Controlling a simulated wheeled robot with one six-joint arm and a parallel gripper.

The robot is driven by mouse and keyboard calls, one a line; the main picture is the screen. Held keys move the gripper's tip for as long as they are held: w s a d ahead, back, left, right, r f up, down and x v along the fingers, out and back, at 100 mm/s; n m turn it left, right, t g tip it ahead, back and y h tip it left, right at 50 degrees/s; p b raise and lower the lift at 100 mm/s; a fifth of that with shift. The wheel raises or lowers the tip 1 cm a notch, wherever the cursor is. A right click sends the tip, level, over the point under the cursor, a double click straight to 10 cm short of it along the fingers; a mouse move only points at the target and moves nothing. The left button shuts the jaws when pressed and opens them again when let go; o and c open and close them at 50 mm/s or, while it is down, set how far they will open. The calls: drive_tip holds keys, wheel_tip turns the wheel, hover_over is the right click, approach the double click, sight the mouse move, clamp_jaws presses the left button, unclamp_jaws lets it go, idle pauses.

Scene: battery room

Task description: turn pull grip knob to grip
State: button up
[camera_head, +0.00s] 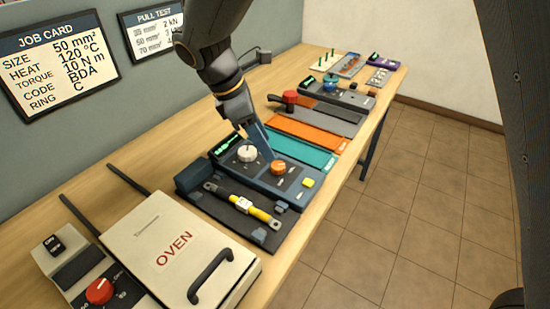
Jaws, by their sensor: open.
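A dark blue-grey pull tester panel (295,190) stands on the bench at the middle. It carries a white round knob (247,153) and an orange knob (278,167); the labels are too small to read, so I cannot tell which is the grip knob. My gripper (271,156) points down over the panel, open, with its fingertips just behind the orange knob. Whether they touch or straddle it I cannot tell. A yellow-sleeved cable with metal lugs (262,214) lies in the dark tray in front of the panel.
A white oven (160,250) with a black handle and a control box with a red knob (99,291) stand in front left. Teal (312,156) and orange (305,134) strips lie behind the panel, with another red-knobbed device (290,98) farther back. Clear floor lies to the right.

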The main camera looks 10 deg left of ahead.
sight(278, 165)
drive_tip(key=p+x, duration=0.1)
drive_tip(key=x, duration=0.6)
drive_tip(key=shift+d+f, duration=0.1)
drive_tip(key=shift+f, duration=0.1)
drive_tip(key=c, duration=1)
drive_tip(key=shift+c, duration=0.2)
